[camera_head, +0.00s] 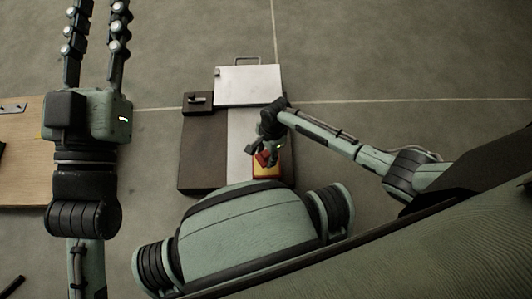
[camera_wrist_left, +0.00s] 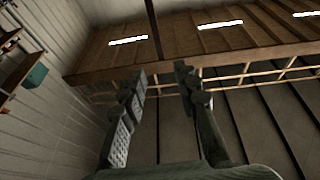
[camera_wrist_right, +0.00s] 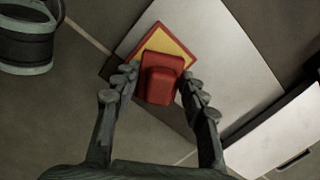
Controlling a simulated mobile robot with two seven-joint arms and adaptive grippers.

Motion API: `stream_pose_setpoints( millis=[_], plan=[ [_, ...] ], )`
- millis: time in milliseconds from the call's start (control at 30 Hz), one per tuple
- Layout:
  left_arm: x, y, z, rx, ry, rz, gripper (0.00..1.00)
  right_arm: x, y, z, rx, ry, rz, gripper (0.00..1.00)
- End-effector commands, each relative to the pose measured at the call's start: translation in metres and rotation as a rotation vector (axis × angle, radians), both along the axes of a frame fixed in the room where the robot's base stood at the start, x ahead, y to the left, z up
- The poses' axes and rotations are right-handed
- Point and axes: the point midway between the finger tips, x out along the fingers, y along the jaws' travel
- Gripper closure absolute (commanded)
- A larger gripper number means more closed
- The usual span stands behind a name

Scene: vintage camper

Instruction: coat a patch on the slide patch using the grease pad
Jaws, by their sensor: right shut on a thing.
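The grease pad (camera_wrist_right: 161,78) is a red block with a raised grip. My right gripper (camera_head: 264,152) is shut on it, with a finger on each side in the right wrist view. The slide patch (camera_head: 267,170) is a yellow square with a red border on a pale strip. It also shows in the right wrist view (camera_wrist_right: 163,42). The pad is over the patch and hides part of it; I cannot tell whether they touch. My left gripper (camera_head: 98,8) is raised at the far left, open and empty. Its fingers stand apart in the left wrist view (camera_wrist_left: 160,78).
The pale strip (camera_head: 240,140) lies on a dark brown board (camera_head: 203,160). A light grey plate (camera_head: 249,86) with a handle is at its far end, beside a small dark block (camera_head: 198,108). A wooden board (camera_head: 22,170) is at the left. Bare floor surrounds them.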

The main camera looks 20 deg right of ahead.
Motion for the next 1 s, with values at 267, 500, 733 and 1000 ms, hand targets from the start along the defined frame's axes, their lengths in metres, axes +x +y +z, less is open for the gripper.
stream_pose_setpoints(
  millis=[267, 500, 733, 1000],
  plan=[
    [0.007, 0.003, -0.020, 0.048, 0.104, 0.012, 0.69, 0.000, 0.000, 0.006, 0.000, 0.000, 0.000, 0.81],
    [0.011, 0.008, -0.038, 0.089, 0.194, 0.023, 0.69, 0.000, 0.000, 0.010, 0.000, 0.000, -0.001, 0.81],
    [0.013, 0.013, -0.057, 0.126, 0.281, 0.034, 0.69, 0.000, 0.000, 0.013, 0.000, 0.000, -0.001, 0.81],
    [0.013, 0.019, -0.077, 0.166, 0.375, 0.047, 0.69, 0.000, 0.000, 0.017, 0.000, 0.000, -0.001, 0.81]
  ],
)
